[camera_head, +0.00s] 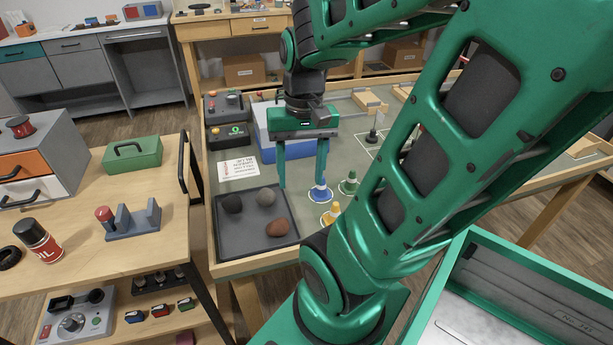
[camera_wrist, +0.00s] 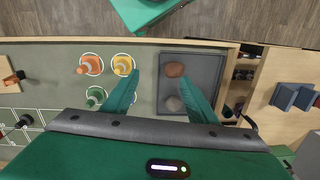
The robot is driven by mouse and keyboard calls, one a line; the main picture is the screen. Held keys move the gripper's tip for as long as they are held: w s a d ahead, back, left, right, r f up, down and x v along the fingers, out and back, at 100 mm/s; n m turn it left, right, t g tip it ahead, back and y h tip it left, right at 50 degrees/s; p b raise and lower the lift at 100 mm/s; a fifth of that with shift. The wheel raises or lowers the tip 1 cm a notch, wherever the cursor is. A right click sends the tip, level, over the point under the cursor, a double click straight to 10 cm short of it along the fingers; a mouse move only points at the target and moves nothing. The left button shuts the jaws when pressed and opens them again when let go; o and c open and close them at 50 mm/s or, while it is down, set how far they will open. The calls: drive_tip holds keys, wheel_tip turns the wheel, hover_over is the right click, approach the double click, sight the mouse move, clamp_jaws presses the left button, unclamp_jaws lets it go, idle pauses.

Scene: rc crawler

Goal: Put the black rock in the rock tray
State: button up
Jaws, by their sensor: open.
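The black rock (camera_head: 231,203) lies at the back left inside a dark grey tray (camera_head: 232,248) on the table. A grey rock (camera_head: 266,196) and a brown rock (camera_head: 277,228) lie in the same tray. My gripper (camera_head: 302,183) is open and empty, pointing down above the table, to the right of the tray's back corner. In the wrist view, the brown rock (camera_wrist: 174,69) and grey rock (camera_wrist: 173,104) show near the right finger of my gripper (camera_wrist: 159,77). I cannot make out the black rock there; the finger may hide it.
Blue (camera_head: 319,190), green (camera_head: 348,183) and yellow (camera_head: 331,213) cones stand right of the tray. A blue box (camera_head: 265,143) stands behind my gripper, beside a white printed card (camera_head: 238,169). A wooden side table (camera_head: 85,222) with tools adjoins on the left.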

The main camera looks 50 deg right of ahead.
drive_tip(key=s, duration=0.1)
drive_tip(key=s+n, duration=0.1)
drive_tip(key=s, duration=0.1)
drive_tip(key=shift+a+r+n, duration=0.2)
drive_tip(key=shift+r+n, duration=0.1)
drive_tip(key=shift+s, duration=0.1)
drive_tip(key=shift+w+f+h, duration=0.3)
drive_tip(key=shift+w+f, duration=0.05)
drive_tip(key=shift+w, duration=0.4)
drive_tip(key=shift+s+r, duration=0.1)
drive_tip(key=c, duration=0.5)
drive_tip(key=shift+s+d, duration=0.1)
drive_tip(key=shift+c, duration=0.3)
